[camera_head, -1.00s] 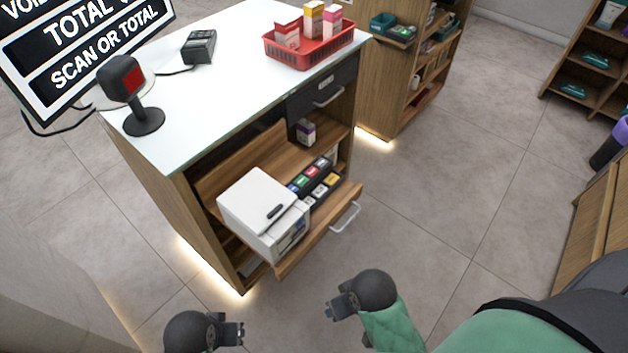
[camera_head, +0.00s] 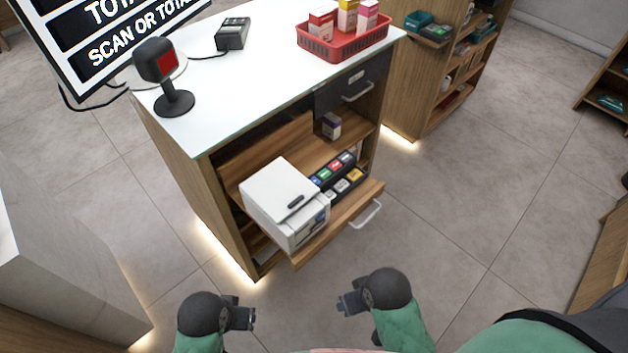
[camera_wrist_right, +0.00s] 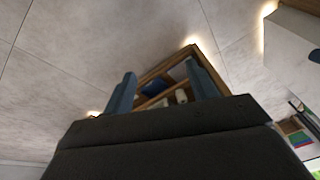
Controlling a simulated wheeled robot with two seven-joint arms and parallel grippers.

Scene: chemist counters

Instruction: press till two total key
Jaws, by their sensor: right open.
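The till keys (camera_head: 338,174) are several coloured and grey keys on a dark panel, on the pulled-out shelf of the counter, right beside a white printer-like box (camera_head: 285,203). Labels on the keys are too small to read. My left gripper (camera_head: 252,318) and my right gripper (camera_head: 342,303) are both low in the head view, in front of the counter and well apart from the keys. The right gripper's two fingers also show in the right wrist view (camera_wrist_right: 160,90), spread with nothing between them. The left gripper's fingertips are too small to judge.
The white countertop (camera_head: 215,105) carries a scanner on a stand (camera_head: 165,75), a card terminal (camera_head: 233,33) and a red basket (camera_head: 345,43) of boxes. A screen (camera_head: 100,40) stands at upper left. A pale block (camera_head: 55,265) is at left.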

